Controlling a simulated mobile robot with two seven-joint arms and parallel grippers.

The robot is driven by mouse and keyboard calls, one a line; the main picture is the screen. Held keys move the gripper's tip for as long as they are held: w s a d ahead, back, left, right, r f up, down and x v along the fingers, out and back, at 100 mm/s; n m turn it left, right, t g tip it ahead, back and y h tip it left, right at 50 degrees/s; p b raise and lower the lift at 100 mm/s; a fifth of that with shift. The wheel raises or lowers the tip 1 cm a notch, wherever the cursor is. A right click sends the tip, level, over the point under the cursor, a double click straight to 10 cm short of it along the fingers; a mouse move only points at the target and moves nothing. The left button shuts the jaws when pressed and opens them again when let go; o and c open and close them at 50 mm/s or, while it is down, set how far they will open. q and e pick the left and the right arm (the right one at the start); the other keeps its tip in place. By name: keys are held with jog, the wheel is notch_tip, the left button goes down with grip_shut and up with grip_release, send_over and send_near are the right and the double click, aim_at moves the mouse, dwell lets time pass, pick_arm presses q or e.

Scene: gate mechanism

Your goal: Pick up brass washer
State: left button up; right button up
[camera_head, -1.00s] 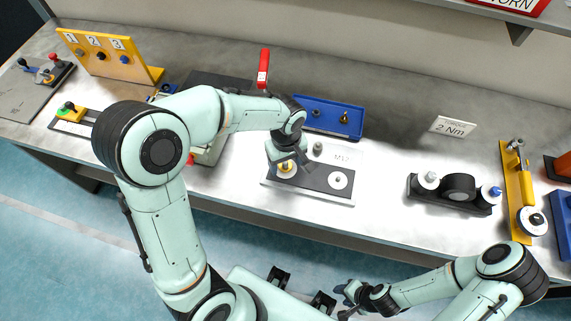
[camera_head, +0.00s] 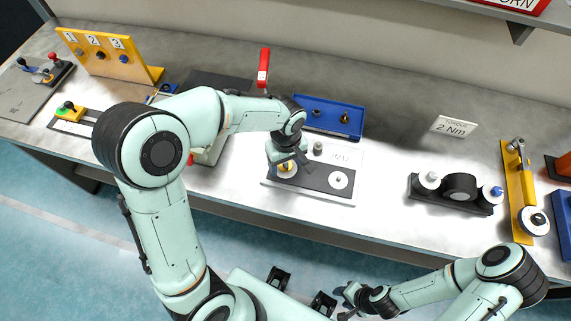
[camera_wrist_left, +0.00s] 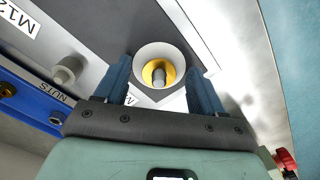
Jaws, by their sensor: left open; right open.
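The brass washer (camera_wrist_left: 149,72) is a yellow ring around a grey post, within a white round disc (camera_wrist_left: 179,56) on the dark plate. In the head view the washer (camera_head: 287,168) shows partly beneath my left gripper (camera_head: 288,163). My left gripper (camera_wrist_left: 161,76) is open, with one blue-grey finger on each side of the white disc in the left wrist view. No grip on the washer shows. My right gripper (camera_head: 344,301) is low in the head view, in front of the bench and away from the washer.
The white-edged M12 board (camera_head: 343,158) also carries a second white disc (camera_head: 338,180) and a grey nut-like part (camera_head: 318,148). A blue nuts tray (camera_head: 322,112) stands behind it. A red upright handle (camera_head: 263,66) rises nearby. A black holder (camera_head: 452,201) stands to the right.

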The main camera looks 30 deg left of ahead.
pick_arm(q)
jog(key=c, duration=1.1)
jog(key=shift+c, duration=0.2)
